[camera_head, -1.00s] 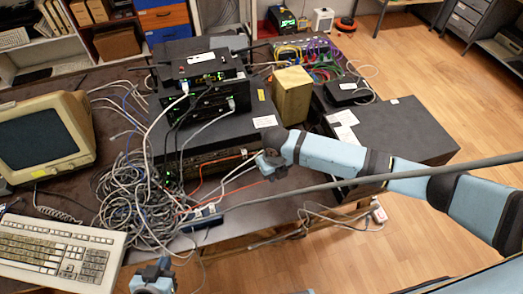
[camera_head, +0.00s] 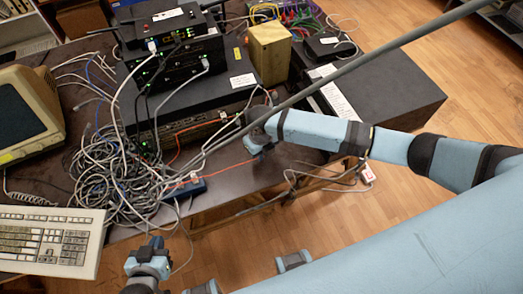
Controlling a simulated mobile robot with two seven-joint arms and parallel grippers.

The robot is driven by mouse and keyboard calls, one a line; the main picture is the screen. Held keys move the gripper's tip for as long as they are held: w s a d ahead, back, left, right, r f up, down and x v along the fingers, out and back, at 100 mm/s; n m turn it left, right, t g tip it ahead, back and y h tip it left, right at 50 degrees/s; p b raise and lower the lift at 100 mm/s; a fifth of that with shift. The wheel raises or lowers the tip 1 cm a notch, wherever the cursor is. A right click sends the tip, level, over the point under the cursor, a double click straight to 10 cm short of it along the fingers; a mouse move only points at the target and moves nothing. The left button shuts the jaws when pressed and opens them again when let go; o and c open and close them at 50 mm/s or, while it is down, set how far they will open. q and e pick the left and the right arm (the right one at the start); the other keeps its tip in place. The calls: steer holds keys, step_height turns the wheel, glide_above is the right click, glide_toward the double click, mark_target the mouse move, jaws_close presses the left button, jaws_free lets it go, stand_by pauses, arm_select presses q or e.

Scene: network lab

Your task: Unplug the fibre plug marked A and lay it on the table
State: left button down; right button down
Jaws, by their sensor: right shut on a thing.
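My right gripper (camera_head: 258,150) is at the front right of the rack devices, over the table's front part. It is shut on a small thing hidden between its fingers. An orange fibre cable (camera_head: 222,171) runs from its fingertips left to the cable tangle, so the held thing looks like a fibre plug; no mark A is readable. A second orange cable (camera_head: 191,128) runs up to the device's front at the right. My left gripper (camera_head: 150,248) is low, in front of the table edge, apart from the cables; its finger gap is unclear. The dark table (camera_head: 228,182) shows bare surface below the held cable.
A large grey cable tangle (camera_head: 115,175) covers the table left of centre. A blue power strip (camera_head: 186,189) lies near the front edge. A keyboard (camera_head: 50,240) and monitor (camera_head: 25,115) stand at the left.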

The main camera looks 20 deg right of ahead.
arm_select(q)
steer(key=shift+f+b, duration=0.3)
steer(key=shift+f, duration=0.35)
arm_select(e)
steer(key=shift+f, duration=0.6)
steer(key=c, duration=1)
jaws_free()
steer(key=shift+c, duration=0.2)
arm_select(q)
steer(key=shift+a+r, duration=0.1)
steer(key=shift+r, duration=0.05)
arm_select(e)
step_height(320, 180, up, 14)
steer(key=shift+a+f, duration=0.1)
